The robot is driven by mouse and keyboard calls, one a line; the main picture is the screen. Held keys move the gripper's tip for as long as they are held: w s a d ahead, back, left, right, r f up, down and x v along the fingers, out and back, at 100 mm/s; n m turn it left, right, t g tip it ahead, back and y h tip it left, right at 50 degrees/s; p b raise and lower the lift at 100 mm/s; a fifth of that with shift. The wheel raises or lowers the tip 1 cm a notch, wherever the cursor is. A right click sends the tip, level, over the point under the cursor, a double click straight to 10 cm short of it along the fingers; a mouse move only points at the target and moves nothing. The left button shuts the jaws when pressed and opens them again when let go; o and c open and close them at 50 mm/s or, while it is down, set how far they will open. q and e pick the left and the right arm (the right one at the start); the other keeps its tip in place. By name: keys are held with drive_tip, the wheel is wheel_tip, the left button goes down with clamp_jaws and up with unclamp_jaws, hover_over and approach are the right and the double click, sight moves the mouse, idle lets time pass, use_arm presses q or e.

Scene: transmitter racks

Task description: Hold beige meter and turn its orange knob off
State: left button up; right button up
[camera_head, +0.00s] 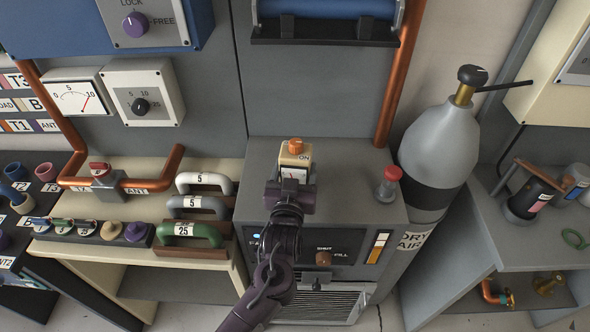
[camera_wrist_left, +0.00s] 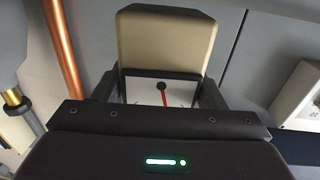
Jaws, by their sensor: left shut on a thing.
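The beige meter (camera_head: 289,160) stands on top of the grey cabinet in the middle of the head view. Its orange knob (camera_head: 296,146) is on its top, with an "ON" label beside it. My left gripper (camera_head: 292,184) is shut on the meter from the front, one finger on each side. In the left wrist view the meter (camera_wrist_left: 166,42) sits between the fingers, its dial with a red needle partly hidden by my gripper; the orange knob is not visible there. My right gripper is in neither view.
A red-capped post (camera_head: 388,184) stands on the cabinet (camera_head: 345,160) right of the meter. A grey gas cylinder (camera_head: 440,150) is farther right. Coil handles (camera_head: 205,182) and a copper pipe (camera_head: 140,185) lie left. A copper pipe (camera_head: 398,85) rises behind the cabinet.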

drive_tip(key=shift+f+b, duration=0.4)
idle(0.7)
